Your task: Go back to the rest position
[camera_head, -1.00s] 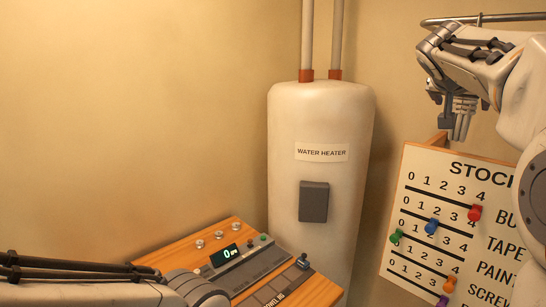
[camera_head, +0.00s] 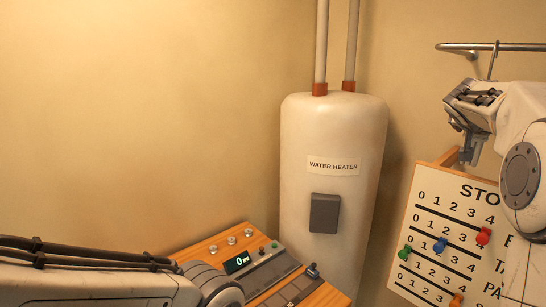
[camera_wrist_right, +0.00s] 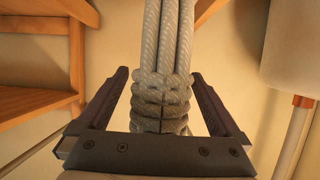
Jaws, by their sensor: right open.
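My right arm comes in from the right in the head view. Its gripper (camera_head: 472,152) points down just above the upper left of the stock board (camera_head: 462,183). In the right wrist view the two dark fingers (camera_wrist_right: 160,100) stand apart. A bundle of pale grey rope (camera_wrist_right: 163,60), wrapped round in several turns, shows between them, with a narrow gap on either side. My left arm (camera_head: 90,280) lies across the lower left of the head view. Its gripper is out of view.
A metal rail (camera_head: 455,47) with a hook (camera_head: 493,62) is on the wall above my right arm. A white water heater (camera_head: 330,130) stands in the corner. A wooden console (camera_head: 205,248) with a lit display is beside my left arm. A wooden shelf (camera_wrist_right: 40,102) shows in the wrist view.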

